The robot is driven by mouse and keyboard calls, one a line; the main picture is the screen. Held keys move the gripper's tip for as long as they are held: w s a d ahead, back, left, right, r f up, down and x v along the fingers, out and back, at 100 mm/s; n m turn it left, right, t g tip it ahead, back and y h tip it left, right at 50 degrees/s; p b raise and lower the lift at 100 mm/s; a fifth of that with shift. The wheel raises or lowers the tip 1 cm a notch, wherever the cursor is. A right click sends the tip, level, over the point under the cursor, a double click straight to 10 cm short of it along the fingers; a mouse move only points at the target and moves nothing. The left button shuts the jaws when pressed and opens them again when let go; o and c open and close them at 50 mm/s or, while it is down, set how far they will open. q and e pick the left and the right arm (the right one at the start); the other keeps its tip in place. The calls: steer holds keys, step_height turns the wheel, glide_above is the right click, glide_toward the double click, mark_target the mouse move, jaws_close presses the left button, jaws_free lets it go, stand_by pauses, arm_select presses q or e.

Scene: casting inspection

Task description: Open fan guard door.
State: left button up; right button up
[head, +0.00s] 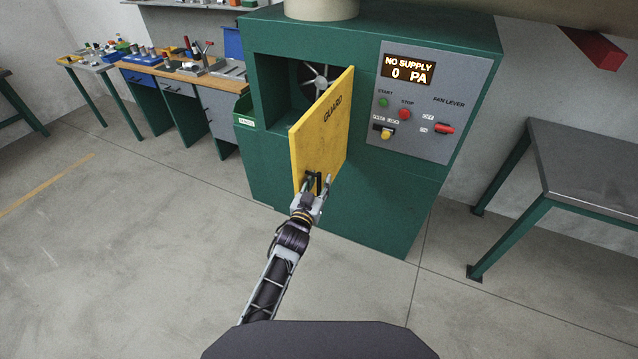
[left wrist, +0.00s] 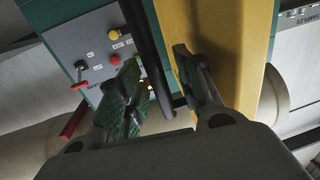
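The yellow fan guard door (head: 318,135), marked GUARD, stands swung out from the green cabinet (head: 375,205). The recess behind it is partly uncovered, and the grey fan (head: 318,78) shows inside. The door's black bar handle (head: 319,183) is near its lower free edge. My left gripper (head: 318,186) is at this handle. In the left wrist view the handle bar (left wrist: 146,50) runs between the two spread fingers, with visible gaps beside it. The yellow door (left wrist: 232,50) lies just beyond the right finger there. My right gripper is in neither view.
A grey control panel (head: 433,100) with a NO SUPPLY 0 PA display, buttons and a red fan lever (head: 444,129) is right of the door. A steel table (head: 590,170) stands at right, a workbench (head: 180,78) at left. The floor in front is clear.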

arm_select(q)
steer(key=v, duration=1.2)
stand_by(0.7)
steer(key=shift+a, duration=0.1)
stand_by(0.5)
